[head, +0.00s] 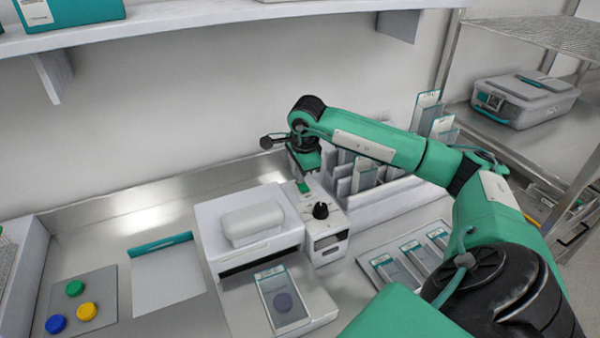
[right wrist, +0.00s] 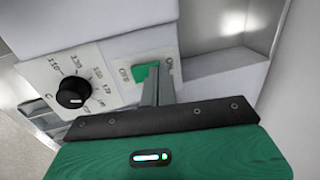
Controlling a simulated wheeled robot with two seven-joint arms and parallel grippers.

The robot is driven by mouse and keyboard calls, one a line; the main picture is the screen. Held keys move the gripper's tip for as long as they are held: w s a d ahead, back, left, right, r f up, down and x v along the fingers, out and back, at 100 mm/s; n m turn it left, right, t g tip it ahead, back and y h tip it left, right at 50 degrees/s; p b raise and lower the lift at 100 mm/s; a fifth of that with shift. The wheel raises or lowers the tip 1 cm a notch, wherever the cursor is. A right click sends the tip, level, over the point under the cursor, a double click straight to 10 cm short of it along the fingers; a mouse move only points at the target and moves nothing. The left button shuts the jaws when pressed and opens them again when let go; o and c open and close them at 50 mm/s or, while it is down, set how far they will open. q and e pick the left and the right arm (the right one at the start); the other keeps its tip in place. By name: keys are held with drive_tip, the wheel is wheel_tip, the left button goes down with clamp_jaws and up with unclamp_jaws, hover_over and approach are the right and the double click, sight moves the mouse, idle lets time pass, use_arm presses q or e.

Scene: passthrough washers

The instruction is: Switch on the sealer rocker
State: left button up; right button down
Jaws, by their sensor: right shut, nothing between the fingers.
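The sealer (head: 272,232) is a white machine on the metal bench, with a control box on its right side. A black dial (head: 320,210) sits on the box; the dial also shows in the right wrist view (right wrist: 72,94). The green rocker (head: 303,187) is behind the dial. In the right wrist view the rocker (right wrist: 146,71) lies between the OFF and ON labels. My right gripper (right wrist: 157,78) is shut and empty, its fingertips at the rocker; they cover part of it, and I cannot tell whether they touch. My left gripper is not in view.
A pouch (head: 283,300) lies on the sealer's front tray. A rack of pouches (head: 375,175) stands right of the sealer, under my right arm. A mat with coloured discs (head: 85,305) lies at left. A shelf (head: 200,25) overhangs the back.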

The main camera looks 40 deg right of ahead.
drive_tip(key=shift+w+f+b, duration=0.15)
drive_tip(key=shift+f+b, duration=0.3)
drive_tip(key=shift+b, duration=0.2)
drive_tip(key=shift+r, duration=0.2)
drive_tip(key=shift+s+a, duration=0.15)
drive_tip(key=shift+s, duration=0.3)
drive_tip(key=shift+s+a+r, duration=0.1)
drive_tip(key=shift+s, duration=0.25)
drive_tip(key=shift+w, duration=0.1)
